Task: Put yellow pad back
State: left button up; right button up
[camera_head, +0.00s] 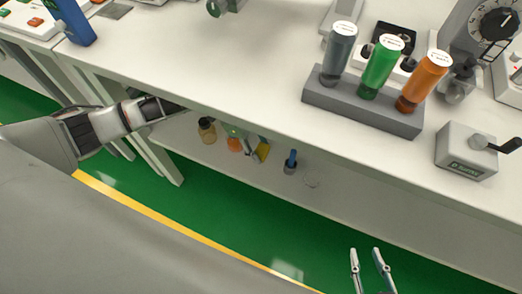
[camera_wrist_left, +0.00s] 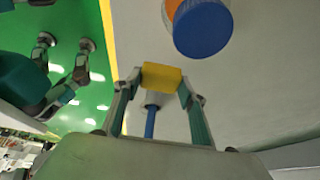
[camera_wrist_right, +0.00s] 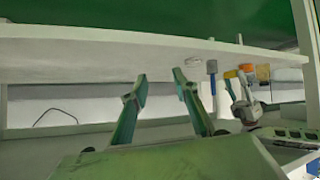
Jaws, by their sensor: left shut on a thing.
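The yellow pad (camera_wrist_left: 161,77) is a small block held between the fingertips of my left gripper (camera_wrist_left: 160,84), which is shut on it. In the head view the pad (camera_head: 263,150) shows at the lower shelf, under the worktop, with my left gripper (camera_head: 252,147) beside it. The pad (camera_wrist_right: 262,72) also shows in the right wrist view. I cannot tell if the pad touches the shelf. My right gripper (camera_head: 369,257) is open and empty, in front of the bench to the right; its parted fingers (camera_wrist_right: 161,78) show in the right wrist view.
The worktop above carries a grey rack (camera_head: 360,112) with three bottles. The shelf's right part looks clear.

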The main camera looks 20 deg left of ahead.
aim_at(259, 152)
pick_arm(q)
jog(key=shift+f, duration=0.2)
notch_tip(259, 152, down, 3)
jog(key=shift+s+r+b, duration=0.1)
jog(key=shift+r+b, duration=0.1)
jog(key=shift+b, duration=0.45)
jog(key=shift+f, duration=0.35)
jog(key=shift+c, duration=0.4)
jog(key=shift+w+r, duration=0.2)
jog(key=shift+c, duration=0.2)
jog(key=shift+f, duration=0.1)
pick_arm(e)
jog(key=shift+w+a+r+t+y, duration=0.2)
jog(key=shift+w+a+r, duration=0.15)
jog(key=shift+a, duration=0.2)
jog(key=shift+w+a+r+t+y, duration=0.1)
jog(key=shift+w+a+r+y, duration=0.1)
jog(key=shift+a+r, duration=0.25)
pick_arm(q)
jog(key=o, duration=1.2)
jog(key=shift+f, duration=0.1)
pick_arm(e)
jog(key=shift+s+d+f, duration=0.1)
jog(key=shift+f, duration=0.2)
jog(key=shift+s+f, duration=0.1)
jog(key=shift+s, duration=0.1)
